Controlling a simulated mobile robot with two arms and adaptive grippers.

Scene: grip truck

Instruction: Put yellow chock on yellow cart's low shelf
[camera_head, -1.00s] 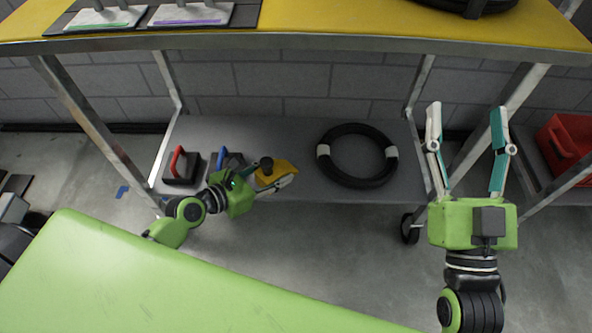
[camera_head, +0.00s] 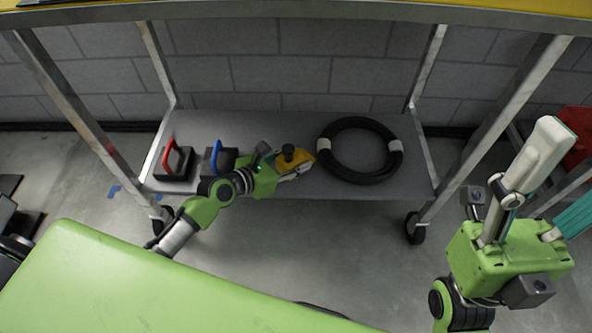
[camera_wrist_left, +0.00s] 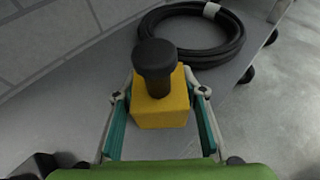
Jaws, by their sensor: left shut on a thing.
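The yellow chock (camera_head: 297,158) has a black knob on top and is in my left gripper (camera_head: 290,172) at the front part of the cart's low shelf (camera_head: 350,192). The left wrist view shows the chock (camera_wrist_left: 161,108) between the two teal-padded fingers (camera_wrist_left: 160,125), with the shelf (camera_wrist_left: 85,75) beneath. I cannot tell whether its underside touches the shelf. The cart's yellow top (camera_head: 100,5) shows only at the upper edge. My right gripper (camera_head: 555,180) is raised at the right, away from the cart's low shelf, its fingers apart and empty.
A black hose coil (camera_head: 359,178) with white ties lies just right of the chock on the shelf. A red-handled block (camera_head: 175,163) and a blue-handled block (camera_head: 218,160) stand at the shelf's left. Metal cart legs (camera_head: 75,115) flank the shelf. A red bin (camera_head: 575,140) is at far right.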

